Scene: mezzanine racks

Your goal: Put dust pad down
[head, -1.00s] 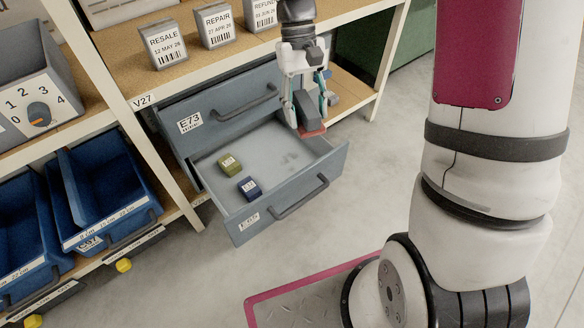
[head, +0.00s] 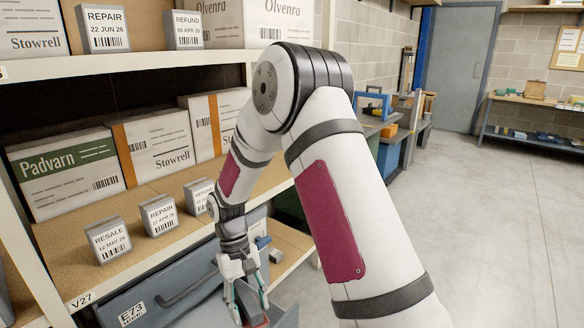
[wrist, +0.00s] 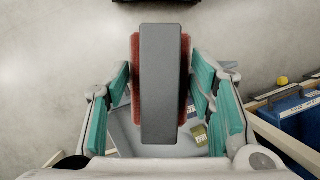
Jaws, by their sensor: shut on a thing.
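The dust pad (wrist: 160,85) is a long block with a grey top and a red underside that shows along both sides. It fills the middle of the wrist view, between the two teal fingers of my gripper (wrist: 161,92). My gripper is shut on it. In the head view my gripper (head: 250,310) points down at the bottom edge, by the grey-blue drawer unit, and only a little of the pad shows there. In the wrist view the open drawer (wrist: 128,128) lies below the pad, partly hidden by pad and fingers.
Label blocks RESALE (head: 108,240), REPAIR (head: 159,215) and REFUND stand on the shelf above. Cartons (head: 66,172) stand behind them. Open floor (head: 470,220) is at the right.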

